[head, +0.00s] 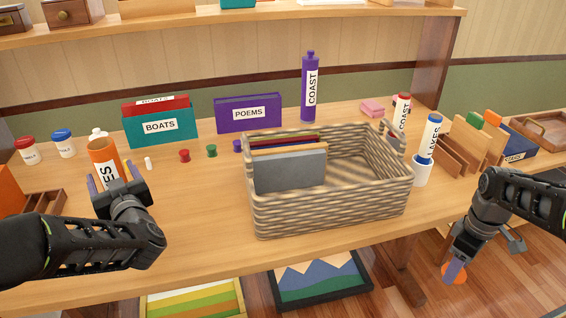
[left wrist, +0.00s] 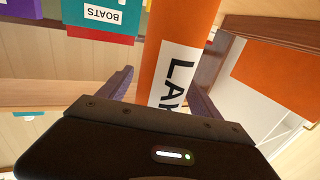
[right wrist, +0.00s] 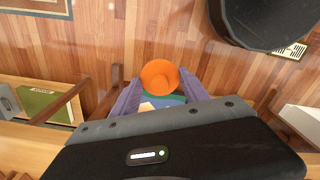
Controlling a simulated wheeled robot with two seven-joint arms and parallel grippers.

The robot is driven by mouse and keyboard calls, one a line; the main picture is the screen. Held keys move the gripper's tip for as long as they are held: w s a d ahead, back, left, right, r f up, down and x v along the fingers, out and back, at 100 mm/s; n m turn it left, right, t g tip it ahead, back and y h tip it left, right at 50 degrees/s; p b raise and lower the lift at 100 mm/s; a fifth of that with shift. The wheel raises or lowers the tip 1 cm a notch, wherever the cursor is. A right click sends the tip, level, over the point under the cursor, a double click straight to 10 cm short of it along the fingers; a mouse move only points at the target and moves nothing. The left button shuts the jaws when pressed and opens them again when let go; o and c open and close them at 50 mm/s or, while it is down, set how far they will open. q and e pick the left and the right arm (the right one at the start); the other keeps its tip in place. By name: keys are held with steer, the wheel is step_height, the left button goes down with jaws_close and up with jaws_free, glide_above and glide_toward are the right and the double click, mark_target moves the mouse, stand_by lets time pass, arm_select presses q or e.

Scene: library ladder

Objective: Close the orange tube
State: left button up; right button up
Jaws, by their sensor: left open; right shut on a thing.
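The orange tube (head: 102,152) stands upright at the left of the table with a white label; its top end shows no cap. It fills the middle of the left wrist view (left wrist: 180,35). My left gripper (head: 112,185) is open, with its fingers on either side of the tube; whether they touch it I cannot tell. My right gripper (head: 455,268) is shut on an orange cap (right wrist: 160,76), which also shows in the head view (head: 459,276). It hangs low at the right, in front of the table edge and over the floor, far from the tube.
A wicker basket (head: 325,212) with folders stands mid-table. A teal BOATS box (head: 160,128), a purple POEMS box (head: 248,113) and a purple COAST tube (head: 310,85) stand behind. A blue-capped tube (head: 430,135) stands right of the basket.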

arm_select(q)
steer(key=shift+w+a, duration=0.25)
stand_by(0.4)
steer(key=c, duration=1.5)
